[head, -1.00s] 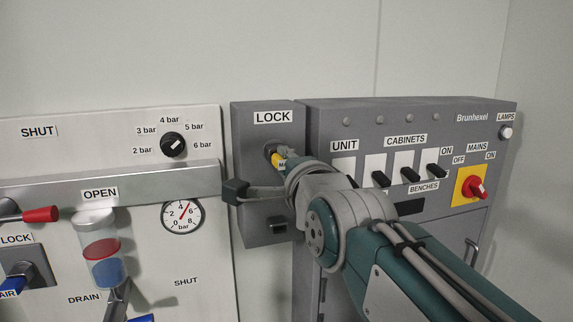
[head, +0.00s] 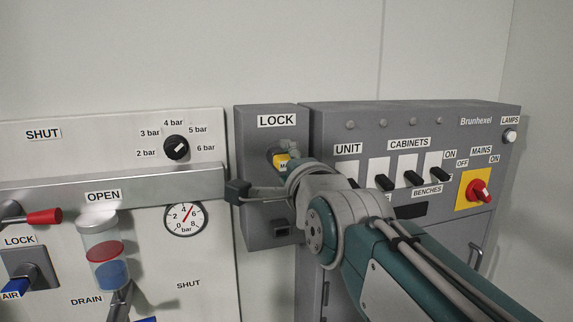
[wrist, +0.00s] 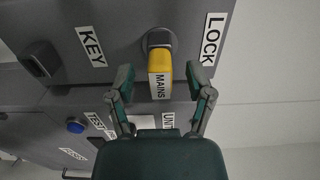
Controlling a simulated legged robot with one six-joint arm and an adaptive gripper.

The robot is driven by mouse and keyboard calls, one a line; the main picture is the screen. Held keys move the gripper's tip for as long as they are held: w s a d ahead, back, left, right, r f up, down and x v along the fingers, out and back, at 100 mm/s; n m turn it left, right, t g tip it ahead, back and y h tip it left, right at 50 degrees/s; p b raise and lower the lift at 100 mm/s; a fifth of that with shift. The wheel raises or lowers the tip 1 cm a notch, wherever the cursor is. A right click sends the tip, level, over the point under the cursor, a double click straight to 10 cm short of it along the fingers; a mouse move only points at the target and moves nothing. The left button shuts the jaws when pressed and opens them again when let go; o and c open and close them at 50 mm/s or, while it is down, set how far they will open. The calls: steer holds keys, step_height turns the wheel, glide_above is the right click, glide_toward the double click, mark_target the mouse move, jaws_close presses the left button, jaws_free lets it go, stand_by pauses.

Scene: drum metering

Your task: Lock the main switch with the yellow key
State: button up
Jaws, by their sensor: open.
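The yellow key (wrist: 160,76), with a MAINS tag, sits in the round keyhole (wrist: 157,38) under the LOCK label in the wrist view. The key also shows in the head view (head: 281,160), partly hidden by my arm. My gripper (wrist: 159,80) is open, with one finger on each side of the key and a gap visible on both sides. In the head view my gripper is mostly hidden behind my wrist. The red MAINS switch (head: 480,191) is on a yellow plate at the right, between OFF and ON labels.
A dark square holder (wrist: 41,60) is near the KEY label. The grey cabinet (head: 400,125) carries several black switches. At the left are a steel bar (head: 150,184), a pressure gauge (head: 185,219) and a red-ended lever (head: 45,216).

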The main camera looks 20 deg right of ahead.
steer(key=s, duration=1.2)
stand_by(0.5)
